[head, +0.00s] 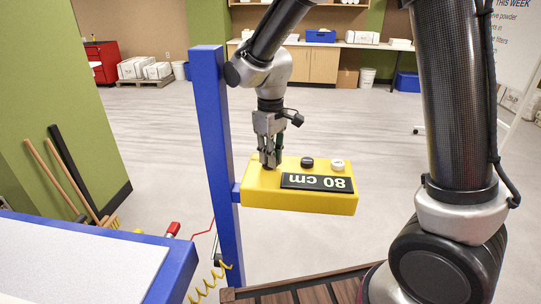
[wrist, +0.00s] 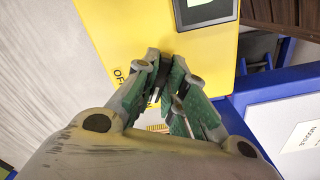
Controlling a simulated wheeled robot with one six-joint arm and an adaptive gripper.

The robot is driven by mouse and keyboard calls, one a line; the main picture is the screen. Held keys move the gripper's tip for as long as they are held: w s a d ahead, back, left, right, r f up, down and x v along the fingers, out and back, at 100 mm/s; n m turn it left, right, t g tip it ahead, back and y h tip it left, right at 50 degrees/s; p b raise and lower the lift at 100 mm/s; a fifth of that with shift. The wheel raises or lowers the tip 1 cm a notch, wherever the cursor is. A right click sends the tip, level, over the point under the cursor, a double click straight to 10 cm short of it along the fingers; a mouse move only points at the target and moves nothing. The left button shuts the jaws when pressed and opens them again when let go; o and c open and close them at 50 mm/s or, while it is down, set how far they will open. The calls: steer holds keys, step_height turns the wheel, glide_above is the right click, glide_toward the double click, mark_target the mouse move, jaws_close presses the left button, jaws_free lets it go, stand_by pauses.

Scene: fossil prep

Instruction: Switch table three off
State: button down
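The yellow control box (head: 300,201) is fixed to a blue post and carries a black display reading "80 cm", upside down in the head view. A black button (head: 307,162) and a white button (head: 338,164) sit on its top. My gripper (head: 270,160) points down onto the box's left end. In the wrist view, the green-padded fingers (wrist: 165,66) are close together over the yellow face (wrist: 127,35), beside a partly covered label (wrist: 122,82) starting "OF". Something dark shows between the fingers. Whether they grip it is unclear, and the control beneath them is hidden.
The blue post (head: 217,150) stands just left of the box. A blue-edged table (head: 90,262) is at lower left, and a slatted wooden surface (head: 300,292) is at the bottom. Brooms (head: 70,175) lean on the green wall. Open floor lies behind the box.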

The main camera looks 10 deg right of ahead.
steer(key=shift+m, duration=0.3)
steer(key=m, duration=0.5)
steer(key=shift+a+m, duration=0.1)
steer(key=shift+m, duration=0.2)
steer(key=m, duration=0.5)
steer(key=shift+a+m, duration=0.1)
steer(key=shift+m, duration=0.2)
stand_by(0.4)
steer(key=c, duration=1.5)
jaws_free()
step_height(320, 180, up, 12)
steer(key=shift+r, duration=0.1)
